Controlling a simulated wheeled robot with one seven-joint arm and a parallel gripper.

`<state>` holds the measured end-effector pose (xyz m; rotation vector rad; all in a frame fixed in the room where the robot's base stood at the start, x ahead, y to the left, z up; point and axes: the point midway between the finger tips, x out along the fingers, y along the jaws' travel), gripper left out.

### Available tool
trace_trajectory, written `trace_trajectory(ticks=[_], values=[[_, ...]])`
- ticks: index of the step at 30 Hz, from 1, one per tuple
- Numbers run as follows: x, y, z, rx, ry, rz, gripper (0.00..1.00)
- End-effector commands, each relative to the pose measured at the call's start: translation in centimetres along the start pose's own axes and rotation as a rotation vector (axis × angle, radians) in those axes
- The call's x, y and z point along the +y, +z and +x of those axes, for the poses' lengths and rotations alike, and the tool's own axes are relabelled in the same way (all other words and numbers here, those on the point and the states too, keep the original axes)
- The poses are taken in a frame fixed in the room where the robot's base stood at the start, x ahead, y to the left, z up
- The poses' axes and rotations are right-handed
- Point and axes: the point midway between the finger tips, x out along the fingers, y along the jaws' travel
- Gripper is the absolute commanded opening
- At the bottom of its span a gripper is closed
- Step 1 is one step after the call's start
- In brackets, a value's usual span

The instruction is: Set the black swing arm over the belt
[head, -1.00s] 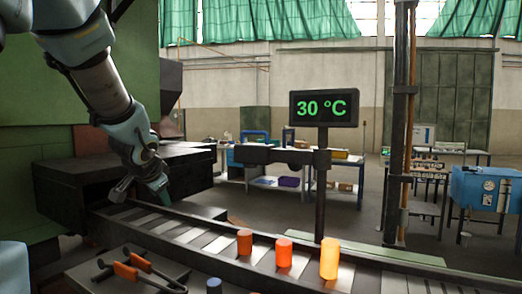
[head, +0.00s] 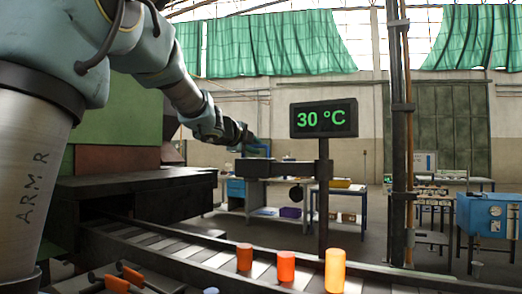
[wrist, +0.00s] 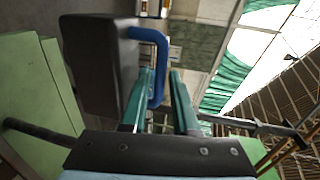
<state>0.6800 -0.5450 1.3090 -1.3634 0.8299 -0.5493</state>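The black swing arm (head: 278,170) reaches left from the dark post (head: 323,205) below the temperature display. It stands beyond the belt (head: 215,265), not across it in this view. A blue handle (head: 258,150) shows at its free end. My gripper (head: 244,138) is up at that end, close to the handle. In the wrist view, my two green fingers (wrist: 164,98) are apart. The bent blue handle (wrist: 150,35) runs from the dark block of the arm (wrist: 100,65) into the gap between them. I cannot tell whether a finger touches it.
An orange billet (head: 244,257), a brighter one (head: 286,266) and a glowing yellow one (head: 335,270) stand on the belt. The display (head: 323,118) reads 30 °C. Orange-handled tools (head: 130,275) lie at front left. A tall pole (head: 398,130) stands at right.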

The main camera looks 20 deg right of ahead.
Motion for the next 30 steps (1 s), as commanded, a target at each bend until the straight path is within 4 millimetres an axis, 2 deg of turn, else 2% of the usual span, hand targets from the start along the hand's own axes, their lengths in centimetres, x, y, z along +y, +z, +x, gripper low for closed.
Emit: trace_trajectory(ticks=[3,9,19,20,27,30], values=[[0.0,-0.1,2.1,0.001,0.002,-0.001,0.28],[0.0,0.0,4.0,0.000,0.001,-0.001,0.28],[0.0,0.0,4.3,-0.001,0.000,-0.001,0.28],[0.0,0.0,4.3,-0.001,0.000,-0.001,0.27],[0.0,0.0,4.3,-0.001,0.001,-0.002,0.00],[0.1,0.0,4.3,-0.001,0.001,-0.002,0.00]])
